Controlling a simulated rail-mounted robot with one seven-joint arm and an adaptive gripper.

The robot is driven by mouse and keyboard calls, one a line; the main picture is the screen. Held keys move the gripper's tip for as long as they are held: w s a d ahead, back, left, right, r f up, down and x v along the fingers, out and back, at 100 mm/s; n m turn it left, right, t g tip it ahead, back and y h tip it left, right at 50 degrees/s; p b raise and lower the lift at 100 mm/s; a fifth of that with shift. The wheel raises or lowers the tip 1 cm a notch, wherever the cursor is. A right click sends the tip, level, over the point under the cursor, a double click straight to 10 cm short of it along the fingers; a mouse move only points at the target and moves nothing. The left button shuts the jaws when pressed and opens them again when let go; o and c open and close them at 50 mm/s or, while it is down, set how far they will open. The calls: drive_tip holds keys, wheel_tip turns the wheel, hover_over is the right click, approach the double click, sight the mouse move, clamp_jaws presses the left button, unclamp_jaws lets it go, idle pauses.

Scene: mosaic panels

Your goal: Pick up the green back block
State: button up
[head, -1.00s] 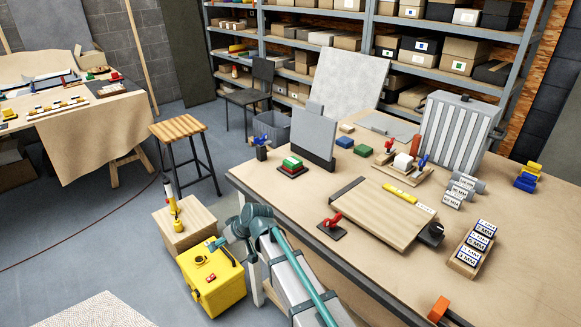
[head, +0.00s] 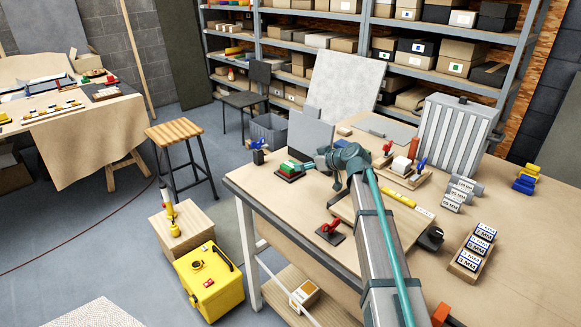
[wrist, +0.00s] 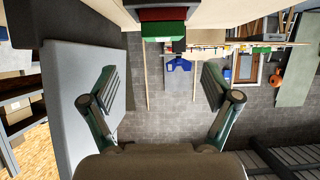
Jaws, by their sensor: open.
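A green block (head: 289,166) sits on a dark base at the table's left edge, in front of an upright grey board (head: 311,133). In the wrist view, which looks upside down, a green block (wrist: 164,30) with red against it shows at the top centre, beyond the fingertips. I cannot tell for sure which green block is the back one. My gripper (wrist: 161,85) is open and empty, its two fingers wide apart. In the head view my gripper (head: 326,160) is just right of the green block and apart from it. My arm hides the area behind it.
The grey board (wrist: 75,110) stands close on the left in the wrist view.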

sight(292, 165)
drive_tip(key=x, duration=0.2)
drive_tip(key=shift+w+a+p, duration=0.2)
drive_tip(key=shift+w+p, duration=0.05)
drive_tip(key=shift+p, duration=0.05)
drive_tip(key=shift+s+f+p+x, duration=0.15)
drive_tip(key=shift+p+x, duration=0.55)
drive_tip(key=shift+x, duration=0.75)
drive_tip(key=shift+s+f+p+x, duration=0.15)
drive_tip(key=shift+p+x, duration=0.55)
drive_tip(key=shift+x, duration=0.75)
drive_tip(key=c, duration=1.1)
drive_tip(key=shift+c, duration=0.2)
drive_tip(key=shift+r, duration=0.1)
